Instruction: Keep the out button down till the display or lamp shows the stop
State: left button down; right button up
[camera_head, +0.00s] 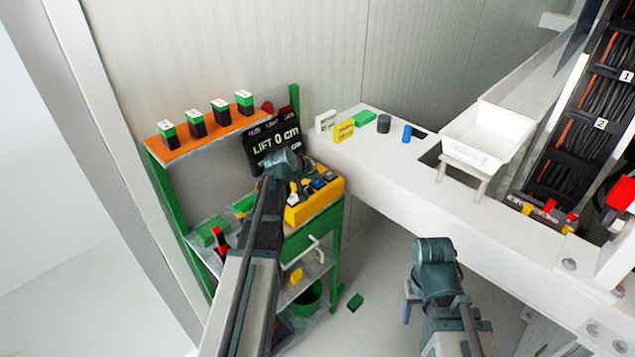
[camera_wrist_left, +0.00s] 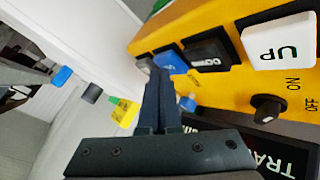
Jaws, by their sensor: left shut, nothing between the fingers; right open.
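The yellow control box (camera_head: 318,205) stands on the green cart. In the left wrist view it shows a white UP button (camera_wrist_left: 280,40), a black DOWN button (camera_wrist_left: 208,60), a blue button (camera_wrist_left: 170,61) with an unreadable mark and a grey button (camera_wrist_left: 143,65). I cannot read OUT on any button. My left gripper (camera_wrist_left: 160,74) is shut and empty, its tips over or at the blue button; contact cannot be told. The black display (camera_head: 275,145) behind the box reads LIFT 0 cm; its lower line is partly hidden. My right gripper (camera_head: 408,303) is open, away from the box.
A black ON/OFF knob (camera_wrist_left: 267,107) and a small blue knob (camera_wrist_left: 188,103) are also on the box. An orange shelf (camera_head: 183,143) with several green-black blocks is at left. A white bench (camera_head: 385,160) with small objects and a white tray (camera_head: 487,135) is at right.

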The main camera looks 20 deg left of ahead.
aim_at(316, 183)
pick_arm(q)
jog(key=shift+f+b, duration=0.3)
jog(key=shift+r, duration=0.1)
dwell(6.1)
jog(key=shift+r+p, duration=0.85)
jog(key=shift+p, duration=0.1)
notch_tip(316, 183, up, 5)
jog(key=p, duration=0.5)
